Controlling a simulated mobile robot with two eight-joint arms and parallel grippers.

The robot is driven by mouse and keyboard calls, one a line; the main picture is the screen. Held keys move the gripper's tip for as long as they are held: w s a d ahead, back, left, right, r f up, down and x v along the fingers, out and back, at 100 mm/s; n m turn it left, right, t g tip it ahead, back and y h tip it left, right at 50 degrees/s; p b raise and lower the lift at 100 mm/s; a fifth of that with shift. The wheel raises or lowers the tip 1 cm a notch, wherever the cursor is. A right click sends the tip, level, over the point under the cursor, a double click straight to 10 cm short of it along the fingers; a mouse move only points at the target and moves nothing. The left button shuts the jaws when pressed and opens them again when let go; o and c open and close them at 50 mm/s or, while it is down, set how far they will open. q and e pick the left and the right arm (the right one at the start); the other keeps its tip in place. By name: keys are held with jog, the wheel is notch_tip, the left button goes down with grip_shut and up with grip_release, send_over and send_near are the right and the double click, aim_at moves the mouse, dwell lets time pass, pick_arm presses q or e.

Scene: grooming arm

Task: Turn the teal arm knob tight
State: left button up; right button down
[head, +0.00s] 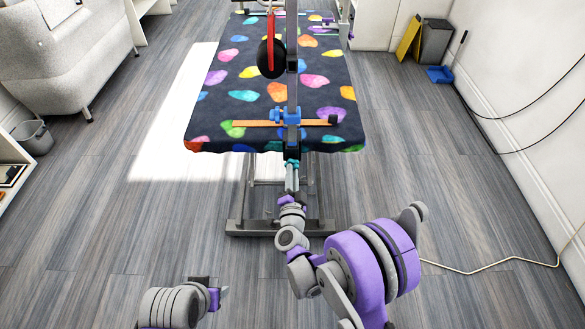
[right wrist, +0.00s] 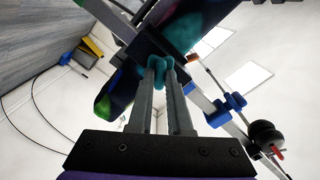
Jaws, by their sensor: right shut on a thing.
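The teal arm knob (head: 292,163) is at the near end of the grooming table, low on the upright grey arm post (head: 292,85). My right gripper (head: 291,178) reaches up to it from the near side. In the right wrist view the teal knob (right wrist: 157,70) sits between the tips of my right gripper (right wrist: 159,80), which is shut on it and covers part of it. The knob is beside a dark clamp block (right wrist: 150,45) under the table edge. My left arm shows at the bottom left of the head view, away from the table; its fingers are not clear.
The grooming table (head: 220,110) has a dark top with colourful spots. A blue clamp (head: 285,116) and an orange bar (head: 255,124) cross the post above the knob. A black ball-like part (head: 271,58) hangs higher up.

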jog(key=shift+m, duration=1.1)
jog(key=m+b, duration=0.1)
jog(key=m, duration=0.1)
jog(key=shift+m, duration=1.8)
jog(key=c, duration=0.8)
grip_release()
jog(key=shift+o, duration=0.2)
jog(key=shift+s, duration=0.15)
